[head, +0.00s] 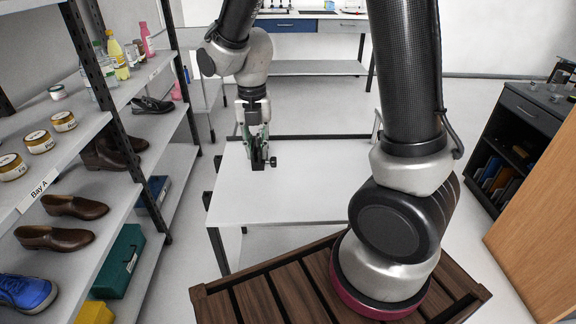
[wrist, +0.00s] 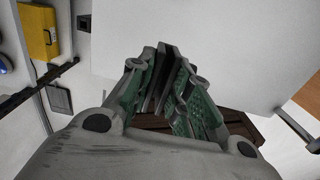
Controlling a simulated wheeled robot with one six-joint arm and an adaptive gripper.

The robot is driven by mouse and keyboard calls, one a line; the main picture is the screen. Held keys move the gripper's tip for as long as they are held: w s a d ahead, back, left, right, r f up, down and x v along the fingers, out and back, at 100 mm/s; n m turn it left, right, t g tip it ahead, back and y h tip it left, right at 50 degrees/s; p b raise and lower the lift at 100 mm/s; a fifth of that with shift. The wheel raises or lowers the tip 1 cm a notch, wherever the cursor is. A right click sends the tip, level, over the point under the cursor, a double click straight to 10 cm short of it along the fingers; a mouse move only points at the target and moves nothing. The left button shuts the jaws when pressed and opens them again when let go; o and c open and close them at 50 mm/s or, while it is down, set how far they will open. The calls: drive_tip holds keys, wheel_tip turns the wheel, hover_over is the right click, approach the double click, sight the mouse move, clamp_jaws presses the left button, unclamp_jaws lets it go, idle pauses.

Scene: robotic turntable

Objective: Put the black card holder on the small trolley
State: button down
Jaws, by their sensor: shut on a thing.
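The black card holder (head: 258,160) is upright between the fingers of my gripper (head: 256,138), low over the white top of the small trolley (head: 295,195). My gripper is shut on the card holder. I cannot tell whether its lower edge touches the top. In the wrist view the dark card holder (wrist: 165,68) shows between the green-padded fingers of my gripper (wrist: 168,85), partly hidden by them. The pale trolley top (wrist: 240,55) lies beyond it.
A shelf rack (head: 115,120) with shoes, jars and bottles stands at the left. The trolley top is bare around the card holder. A slatted brown wooden surface (head: 270,300) lies in front. A dark cabinet (head: 515,130) stands at the right, a bench (head: 310,68) at the back.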

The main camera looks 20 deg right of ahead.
wheel_tip(320, 180, down, 9)
drive_tip(key=shift+f, duration=0.1)
idle(0.3)
drive_tip(key=c, duration=1.3)
unclamp_jaws()
drive_tip(key=shift+f, duration=0.15)
